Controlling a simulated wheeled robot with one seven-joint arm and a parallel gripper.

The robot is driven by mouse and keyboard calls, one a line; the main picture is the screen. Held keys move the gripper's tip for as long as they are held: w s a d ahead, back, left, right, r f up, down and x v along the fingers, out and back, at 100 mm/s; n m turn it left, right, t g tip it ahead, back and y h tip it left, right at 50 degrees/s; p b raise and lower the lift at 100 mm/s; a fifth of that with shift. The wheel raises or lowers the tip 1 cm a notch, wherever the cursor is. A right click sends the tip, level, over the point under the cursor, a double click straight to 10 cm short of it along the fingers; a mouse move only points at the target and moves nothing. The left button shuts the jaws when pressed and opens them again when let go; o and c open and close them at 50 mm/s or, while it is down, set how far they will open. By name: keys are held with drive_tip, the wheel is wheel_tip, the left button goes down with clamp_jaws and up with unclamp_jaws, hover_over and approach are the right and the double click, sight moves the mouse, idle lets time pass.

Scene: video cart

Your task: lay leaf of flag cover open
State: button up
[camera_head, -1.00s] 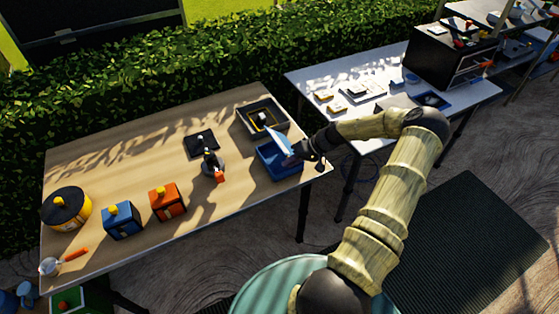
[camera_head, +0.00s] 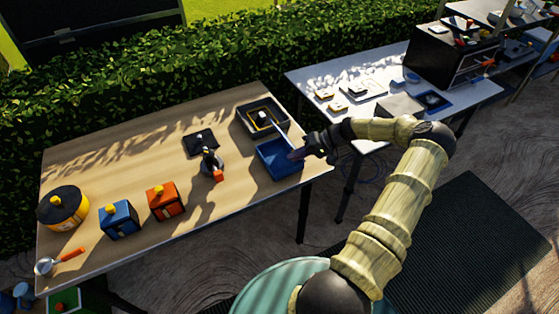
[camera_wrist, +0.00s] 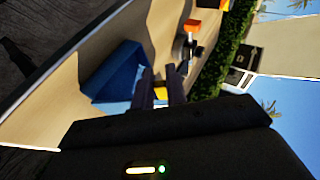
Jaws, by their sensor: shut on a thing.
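The flag cover (camera_head: 277,165) is a blue, shallow, box-like thing near the right end of the wooden table. It shows in the wrist view as a dark blue angled shape (camera_wrist: 112,72). My gripper (camera_head: 296,155) is at its right side, reaching in from the right. In the wrist view the two dark fingers (camera_wrist: 160,74) are close together beside the blue, with a light blue surface (camera_wrist: 141,92), seemingly the leaf, next to them. My gripper is shut on the leaf. The exact grip and the leaf's angle are hidden in the head view.
A grey tray (camera_head: 243,109) stands just behind the cover. A black stand with an orange part (camera_head: 219,175) is to the left. Orange (camera_head: 166,201) and blue (camera_head: 119,220) boxes stand farther left. A white table (camera_head: 310,78) is beyond; the table's right edge is close.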

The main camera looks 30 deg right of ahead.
drive_tip(key=shift+d+r+y+b, duration=0.1)
drive_tip(key=shift+d+y+b, duration=0.25)
drive_tip(key=shift+d+y, duration=0.05)
drive_tip(key=shift+r, duration=0.15)
drive_tip(key=shift+d, duration=0.1)
drive_tip(key=shift+d+r+m+y+b, duration=0.35)
drive_tip(key=shift+d+y+b, duration=0.5)
drive_tip(key=shift+b, duration=0.25)
drive_tip(key=shift+a, duration=0.1)
drive_tip(key=shift+f+t+b, duration=0.1)
drive_tip(key=shift+t+b, duration=0.2)
drive_tip(key=shift+d+y, duration=0.2)
drive_tip(key=shift+y, duration=0.05)
drive_tip(key=shift+w+d, duration=0.1)
drive_tip(key=shift+d, duration=0.05)
